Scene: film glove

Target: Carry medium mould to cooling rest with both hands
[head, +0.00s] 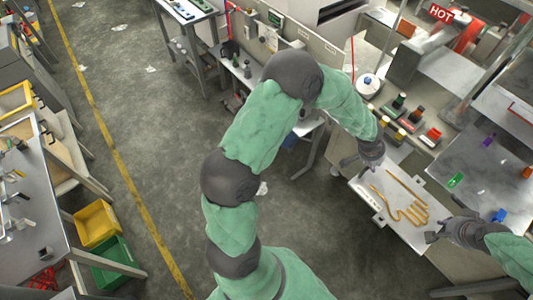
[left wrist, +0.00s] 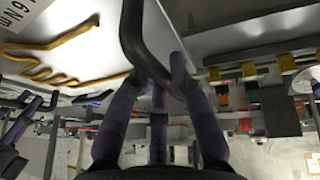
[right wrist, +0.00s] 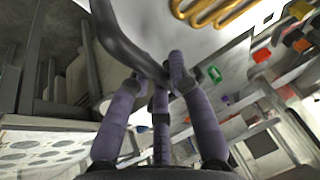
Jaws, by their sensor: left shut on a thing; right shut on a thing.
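The medium mould (head: 384,218) is a flat pale metal plate with a gold hand-shaped outline. It lies roughly level at the right of the head view, between my two grippers. My left gripper (head: 366,157) is at its far left end, shut on a dark bent handle (left wrist: 136,38). My right gripper (head: 447,233) is at its near right end, shut on another dark handle (right wrist: 112,38). The plate also shows in the left wrist view (left wrist: 98,18). I cannot tell the gap beneath it, and I cannot clearly pick out the cooling rest.
Coloured blocks (head: 409,126) stand in a row behind the mould. A metal table (head: 500,160) with small coloured items is at the right, near a red HOT sign (head: 441,13). Yellow (head: 97,223) and green (head: 118,260) bins stand at the left. The middle floor is open.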

